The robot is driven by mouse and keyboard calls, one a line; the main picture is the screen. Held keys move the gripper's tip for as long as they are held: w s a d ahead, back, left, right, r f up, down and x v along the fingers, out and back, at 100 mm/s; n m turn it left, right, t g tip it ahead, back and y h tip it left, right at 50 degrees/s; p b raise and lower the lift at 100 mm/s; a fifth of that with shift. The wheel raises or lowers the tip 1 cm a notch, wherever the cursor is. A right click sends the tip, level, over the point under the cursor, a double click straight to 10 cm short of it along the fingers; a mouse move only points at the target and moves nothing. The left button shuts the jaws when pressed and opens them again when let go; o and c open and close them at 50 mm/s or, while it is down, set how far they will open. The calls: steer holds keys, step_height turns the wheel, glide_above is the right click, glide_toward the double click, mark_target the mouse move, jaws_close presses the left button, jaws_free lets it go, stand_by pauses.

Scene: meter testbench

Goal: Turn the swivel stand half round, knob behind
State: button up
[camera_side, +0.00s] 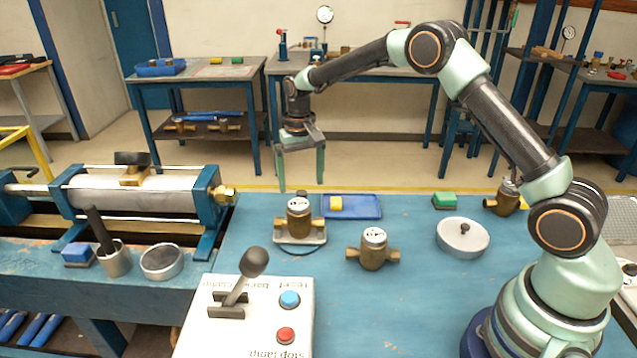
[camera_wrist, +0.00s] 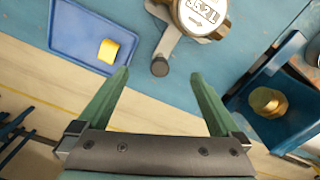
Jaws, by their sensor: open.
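The swivel stand (camera_side: 300,239) is a pale metal plate on the blue bench, carrying a brass meter (camera_side: 299,217) with a white dial. In the wrist view its grey arm (camera_wrist: 174,40) ends in a dark knob (camera_wrist: 160,67), and the meter (camera_wrist: 203,14) is cut off at the top edge. In the side view the knob (camera_side: 301,193) shows on the stand's far side, behind the meter. My gripper (camera_side: 301,186) points down there, open and empty. In the wrist view the knob lies between the fingertips of my gripper (camera_wrist: 160,76); I cannot tell the height gap.
A blue tray (camera_side: 365,208) with a yellow block (camera_side: 336,203) lies close right of the stand. A second brass meter (camera_side: 374,250) stands in front right. A lever box (camera_side: 250,320) is nearer, and a blue cylinder rig (camera_side: 207,205) stands left.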

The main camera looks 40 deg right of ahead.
steer(key=shift+f, duration=0.55)
steer(key=shift+f, duration=0.3)
steer(key=shift+f, duration=0.3)
steer(key=c, duration=0.4)
steer(key=shift+o, duration=0.2)
